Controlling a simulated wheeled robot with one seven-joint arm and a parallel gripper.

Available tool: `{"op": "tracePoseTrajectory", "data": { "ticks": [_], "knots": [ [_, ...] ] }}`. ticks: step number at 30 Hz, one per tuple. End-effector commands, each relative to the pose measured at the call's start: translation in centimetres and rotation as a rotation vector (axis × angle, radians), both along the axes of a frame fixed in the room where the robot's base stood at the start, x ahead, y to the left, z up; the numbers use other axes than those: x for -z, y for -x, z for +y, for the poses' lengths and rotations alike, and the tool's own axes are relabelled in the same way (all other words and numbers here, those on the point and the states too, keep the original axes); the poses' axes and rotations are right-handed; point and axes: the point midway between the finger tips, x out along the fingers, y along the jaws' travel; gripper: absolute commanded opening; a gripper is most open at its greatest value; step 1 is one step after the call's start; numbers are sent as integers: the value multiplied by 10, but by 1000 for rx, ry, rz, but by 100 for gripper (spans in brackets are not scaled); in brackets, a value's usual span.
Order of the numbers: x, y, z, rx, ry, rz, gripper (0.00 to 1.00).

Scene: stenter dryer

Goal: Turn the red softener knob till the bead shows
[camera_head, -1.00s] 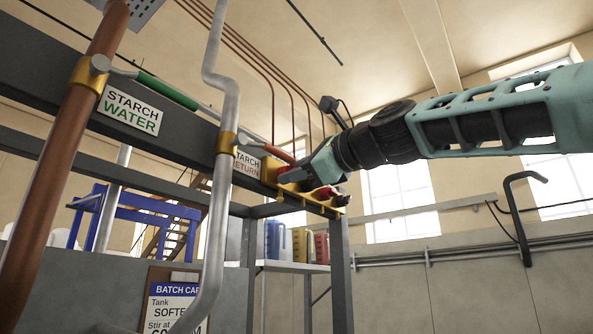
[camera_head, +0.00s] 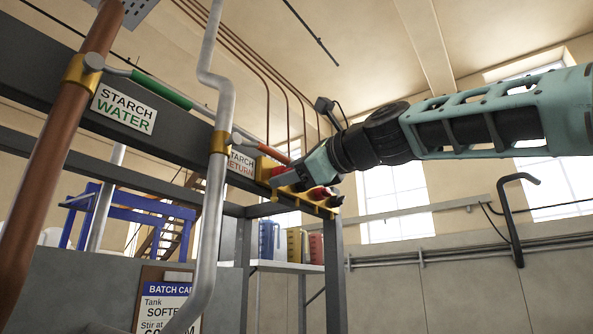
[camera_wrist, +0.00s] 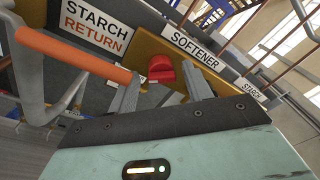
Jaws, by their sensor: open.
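The red softener knob (camera_wrist: 160,68) sits on a yellow plate (camera_wrist: 150,42) under the SOFTENER label (camera_wrist: 196,50) in the wrist view. My gripper (camera_wrist: 160,92) is open, its two grey fingers apart, one on each side below the knob. I cannot tell whether either finger touches it. No bead can be made out. In the head view my gripper (camera_head: 290,180) is at the beam's right end by the yellow bracket, and red parts (camera_head: 320,192) show beside it. The softener knob cannot be told apart there.
An orange-sleeved pipe (camera_wrist: 70,55) by the STARCH RETURN label (camera_wrist: 95,25) runs close left of my gripper. A grey vertical pipe (camera_head: 212,200) stands left in the head view. Jugs (camera_head: 270,240) stand on a shelf below. A black hook (camera_head: 512,215) is on the right.

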Motion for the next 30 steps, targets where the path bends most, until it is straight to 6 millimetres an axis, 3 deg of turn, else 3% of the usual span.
{"op": "tracePoseTrajectory", "data": {
  "ticks": [5,21,30],
  "knots": [
    [1,8,-11,3,-2,-3,50],
    [2,90,-98,3,-1,-3,50],
    [-1,115,-126,1,1,0,50]
  ]
}}
